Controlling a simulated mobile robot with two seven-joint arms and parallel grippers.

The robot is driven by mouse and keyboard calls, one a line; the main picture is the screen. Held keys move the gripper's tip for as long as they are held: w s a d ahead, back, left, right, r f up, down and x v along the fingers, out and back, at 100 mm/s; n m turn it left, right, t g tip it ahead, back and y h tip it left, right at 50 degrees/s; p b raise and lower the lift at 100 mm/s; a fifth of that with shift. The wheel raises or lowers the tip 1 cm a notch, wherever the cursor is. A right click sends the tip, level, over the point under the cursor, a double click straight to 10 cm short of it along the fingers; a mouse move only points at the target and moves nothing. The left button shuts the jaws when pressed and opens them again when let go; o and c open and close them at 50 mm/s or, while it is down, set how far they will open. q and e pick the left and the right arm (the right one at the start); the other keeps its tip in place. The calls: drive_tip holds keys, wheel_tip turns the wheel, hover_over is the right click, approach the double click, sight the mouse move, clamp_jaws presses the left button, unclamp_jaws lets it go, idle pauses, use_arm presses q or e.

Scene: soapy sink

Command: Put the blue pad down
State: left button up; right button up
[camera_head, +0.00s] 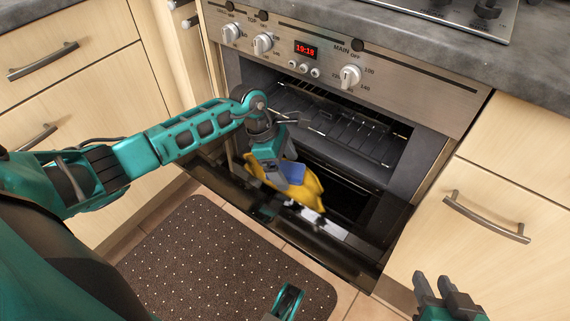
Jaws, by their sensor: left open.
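The blue pad (291,173) is a small blue patch just below my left gripper (272,164). It lies against a bright yellow piece (309,191), and I cannot tell whether the two are one item. Both are over the lowered oven door (325,232), in front of the oven opening. My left gripper is open right at the pad; its fingertips are largely hidden, and I cannot tell whether they touch it. My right gripper (436,284) is at the bottom right, well away from the pad, with its two fingers apart and nothing between them.
The oven (400,85) is open, with a dark rack (335,125) inside. Its door juts out low over a brown dotted mat (200,255). Cupboards with metal handles stand on both sides. A grey worktop with a hob (455,12) is above.

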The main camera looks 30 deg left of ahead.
use_arm(q)
drive_tip(key=p+v, duration=0.3)
drive_tip(key=v, duration=0.8)
drive_tip(key=s+d+r+n+t+h, duration=0.2)
drive_tip(key=d+r+n+t+h, duration=0.35)
drive_tip(key=d+n, duration=0.4)
drive_tip(key=s+d+r+n+t+h, duration=0.1)
drive_tip(key=d+r+n+t+h, duration=0.4)
drive_tip(key=d+n, duration=0.4)
drive_tip(key=s+a+f+n+y, duration=0.2)
drive_tip(key=f+n, duration=0.3)
drive_tip(key=n, duration=0.5)
drive_tip(key=s+a+f+n+y, duration=0.1)
drive_tip(key=s+f+n+y, duration=0.4)
drive_tip(key=n, duration=0.5)
drive_tip(key=s+a+f+n+y, duration=0.2)
drive_tip(key=f+n, duration=0.4)
drive_tip(key=n, duration=0.4)
drive_tip(key=shift+s+a+g+y, duration=0.2)
drive_tip(key=shift+s+y, duration=0.15)
drive_tip(key=shift+y, duration=0.3)
drive_tip(key=shift+s+a+g+y, duration=0.15)
drive_tip(key=shift+s+y, duration=0.25)
drive_tip(key=shift+y, duration=0.2)
use_arm(e)
drive_tip(key=shift+s+d+r+h, duration=0.25)
drive_tip(key=shift+d+r, duration=0.25)
drive_tip(key=shift+r, duration=0.3)
